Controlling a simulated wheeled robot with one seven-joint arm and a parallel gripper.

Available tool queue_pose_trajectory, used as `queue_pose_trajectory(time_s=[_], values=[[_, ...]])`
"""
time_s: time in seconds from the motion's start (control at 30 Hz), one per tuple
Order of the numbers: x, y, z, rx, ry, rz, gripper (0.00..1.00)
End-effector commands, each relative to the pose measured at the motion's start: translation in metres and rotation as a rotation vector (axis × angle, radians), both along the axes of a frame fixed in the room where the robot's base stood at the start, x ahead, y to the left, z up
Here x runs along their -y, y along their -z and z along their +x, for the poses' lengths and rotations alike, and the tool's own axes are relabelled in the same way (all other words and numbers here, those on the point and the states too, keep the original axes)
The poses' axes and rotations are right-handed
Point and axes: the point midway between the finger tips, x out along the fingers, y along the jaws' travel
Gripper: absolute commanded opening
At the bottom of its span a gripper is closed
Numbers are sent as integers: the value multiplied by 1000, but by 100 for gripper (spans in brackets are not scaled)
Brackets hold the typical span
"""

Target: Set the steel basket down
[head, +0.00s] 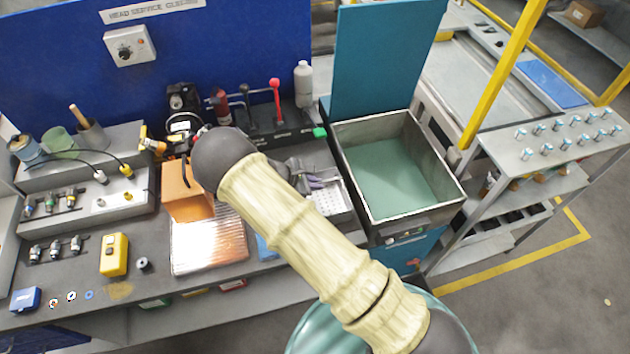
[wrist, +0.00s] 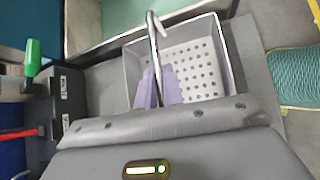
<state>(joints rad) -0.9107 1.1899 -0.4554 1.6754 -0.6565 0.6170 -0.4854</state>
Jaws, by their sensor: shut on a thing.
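The steel basket (head: 331,201) is a shallow tray with a perforated floor, at the right end of the bench in the head view, beside the open tank. In the wrist view the basket (wrist: 205,62) lies just beyond my fingers, with its bent steel handle (wrist: 153,35) rising between them. My gripper (wrist: 158,88) has purple finger pads and is shut on this handle. The gripper (head: 317,183) also shows small in the head view, partly behind my arm. I cannot tell whether the basket's underside touches the bench.
The open tank (head: 341,148) with green liquid or floor stands right of the basket, its teal lid (head: 385,55) raised. A lever box (head: 275,137) stands behind. An orange holder (head: 187,190) and a shiny tray (head: 209,243) are to the left. A steel shelf (head: 560,150) stands at right.

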Motion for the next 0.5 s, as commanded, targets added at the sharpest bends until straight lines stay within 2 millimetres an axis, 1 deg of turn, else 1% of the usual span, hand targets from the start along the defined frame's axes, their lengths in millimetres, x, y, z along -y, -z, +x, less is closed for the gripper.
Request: queue_pose_trajectory(time_s=[0.23, 0.37, 0.4, 0.47, 0.5], values=[[0, 0, 0, 1, 1, 0, 0], [0, 4, 0, 1, 1, 0, 0], [0, 3, 0, 1, 1, 0, 16], [0, 3, 0, 1, 1, 0, 28], [0, 3, 0, 1, 1, 0, 30]])
